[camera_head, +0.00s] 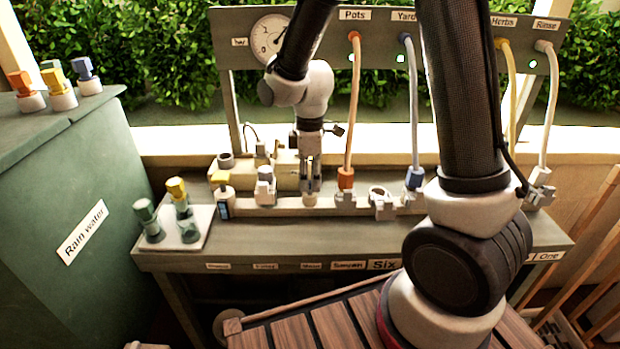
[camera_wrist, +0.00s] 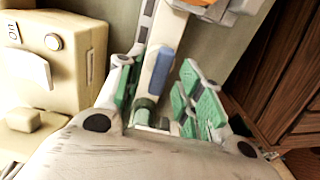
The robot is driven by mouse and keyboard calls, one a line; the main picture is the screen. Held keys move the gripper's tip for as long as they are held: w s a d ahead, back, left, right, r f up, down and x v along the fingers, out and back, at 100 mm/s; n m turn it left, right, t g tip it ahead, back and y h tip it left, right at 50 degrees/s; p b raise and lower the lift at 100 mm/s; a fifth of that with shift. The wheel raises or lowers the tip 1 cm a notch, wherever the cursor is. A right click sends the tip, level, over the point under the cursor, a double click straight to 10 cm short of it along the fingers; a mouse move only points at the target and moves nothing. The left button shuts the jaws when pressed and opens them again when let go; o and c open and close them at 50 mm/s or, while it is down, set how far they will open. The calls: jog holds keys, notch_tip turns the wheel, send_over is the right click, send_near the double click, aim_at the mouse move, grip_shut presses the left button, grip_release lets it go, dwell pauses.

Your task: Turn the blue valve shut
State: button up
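My gripper (camera_head: 311,188) points down at the rail on the bench, left of the orange hose connector (camera_head: 346,178). In the wrist view my gripper (camera_wrist: 157,70) has its green-padded fingers apart. A small blue part (camera_wrist: 161,70) and a grey-blue cylinder (camera_wrist: 145,108) show in the gap between them. I cannot tell whether either is the blue valve, or whether a finger touches them. The orange connector shows at the top of the wrist view (camera_wrist: 214,10). A blue connector (camera_head: 414,179) sits farther right under the Yard hose.
A beige box (camera_wrist: 60,60) with an On button stands beside my gripper. A panel (camera_head: 380,80) with a gauge (camera_head: 270,38) and hanging hoses rises behind. Spare coloured fittings stand on a plate (camera_head: 185,243) and on the green Rain water tank (camera_head: 75,175). My arm hides part of the bench's right side.

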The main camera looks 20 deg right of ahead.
jog(key=shift+f, duration=0.3)
jog(key=shift+c, duration=0.2)
grip_shut()
